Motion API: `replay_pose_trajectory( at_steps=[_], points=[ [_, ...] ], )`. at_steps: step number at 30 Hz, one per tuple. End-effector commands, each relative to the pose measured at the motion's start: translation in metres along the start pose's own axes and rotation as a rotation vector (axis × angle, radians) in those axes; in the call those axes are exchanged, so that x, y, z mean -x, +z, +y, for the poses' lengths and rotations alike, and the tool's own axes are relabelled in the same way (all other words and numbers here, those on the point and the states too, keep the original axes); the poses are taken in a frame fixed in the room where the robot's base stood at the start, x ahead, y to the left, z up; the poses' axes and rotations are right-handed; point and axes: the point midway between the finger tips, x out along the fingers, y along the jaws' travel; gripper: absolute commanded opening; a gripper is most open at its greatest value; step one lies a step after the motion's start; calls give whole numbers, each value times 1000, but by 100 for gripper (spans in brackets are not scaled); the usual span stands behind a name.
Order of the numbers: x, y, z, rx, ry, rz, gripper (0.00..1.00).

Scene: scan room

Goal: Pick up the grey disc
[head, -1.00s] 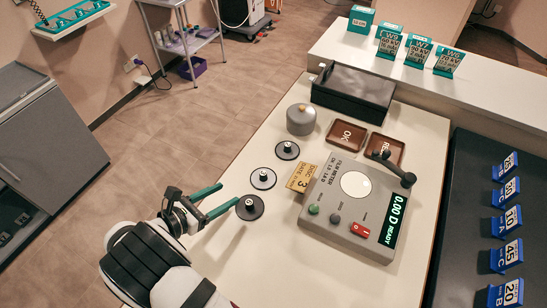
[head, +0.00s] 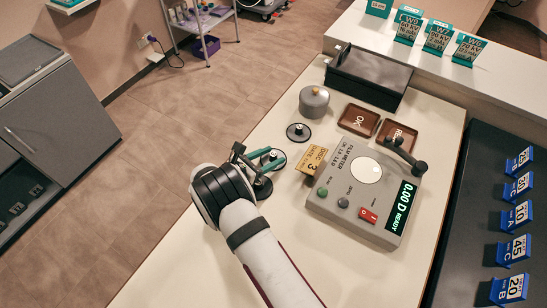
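The far disc (head: 298,132) has a dark rim and a greyish face. The middle disc (head: 277,165) looks grey and is partly covered by my gripper. The near disc (head: 263,189) is dark and mostly hidden behind my gripper. My gripper (head: 273,157) is low over the middle disc, its teal fingers apart on either side of the knob. I cannot tell whether they touch it. Which disc counts as the grey one is hard to tell by shade.
The front table is clear.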

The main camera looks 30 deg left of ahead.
Motion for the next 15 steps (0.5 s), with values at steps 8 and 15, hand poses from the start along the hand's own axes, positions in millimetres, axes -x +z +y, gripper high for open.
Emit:
replay_pose_trajectory(
  at_steps=[8, 15],
  points=[
    [0, 0, 0, 0, 0, 0, 0],
    [0, 0, 0, 0, 0, 0, 0]
  ],
)
